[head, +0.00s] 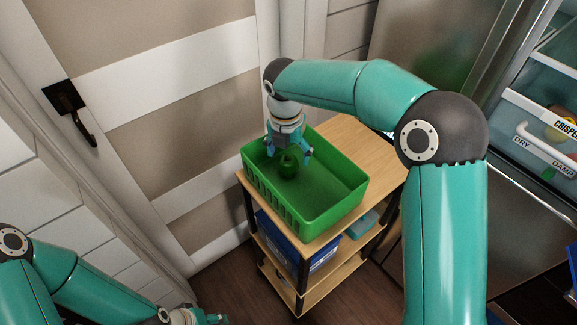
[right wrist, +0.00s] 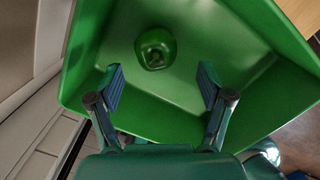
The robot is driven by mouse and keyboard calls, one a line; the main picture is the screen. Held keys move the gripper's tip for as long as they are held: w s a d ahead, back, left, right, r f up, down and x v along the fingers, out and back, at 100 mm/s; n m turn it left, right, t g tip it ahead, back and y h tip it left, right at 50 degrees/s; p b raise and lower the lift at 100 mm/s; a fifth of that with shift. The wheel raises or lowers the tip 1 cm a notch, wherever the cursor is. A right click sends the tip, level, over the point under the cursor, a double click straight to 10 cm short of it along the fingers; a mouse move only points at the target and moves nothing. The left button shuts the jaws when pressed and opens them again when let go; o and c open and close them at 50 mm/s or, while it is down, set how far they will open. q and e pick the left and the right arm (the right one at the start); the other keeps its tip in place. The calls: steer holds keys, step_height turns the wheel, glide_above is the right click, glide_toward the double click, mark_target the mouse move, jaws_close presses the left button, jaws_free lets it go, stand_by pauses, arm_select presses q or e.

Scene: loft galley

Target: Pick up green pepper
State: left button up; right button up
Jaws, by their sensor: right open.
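The green pepper (head: 288,168) sits inside a green crate (head: 335,205), toward its back left part. In the right wrist view the pepper (right wrist: 155,48) shows its stem side and lies beyond the fingertips. My right gripper (head: 288,153) is open and points down over the pepper. In the right wrist view, its two fingers (right wrist: 160,78) are spread wide with nothing between them. My left gripper (head: 205,317) is at the bottom edge of the head view, far from the crate, and partly cut off.
The crate stands on the wooden top of a shelf cart (head: 365,142), whose right part is bare. Lower shelves hold a blue box (head: 283,240) and a teal item (head: 362,224). A door with a dark handle (head: 72,112) is behind left. An open fridge (head: 540,120) is at right.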

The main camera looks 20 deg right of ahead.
mark_target(288, 159)
steer(key=shift+w+d+f, duration=0.1)
steer(key=shift+w+f, duration=0.1)
steer(key=shift+f, duration=0.8)
steer(key=shift+w+f, duration=0.2)
steer(key=shift+f, duration=0.75)
steer(key=shift+w+d+f, duration=0.1)
steer(key=shift+w+f, duration=0.1)
steer(key=shift+f, duration=0.8)
steer(key=c, duration=1.3)
steer(key=shift+r, duration=0.2)
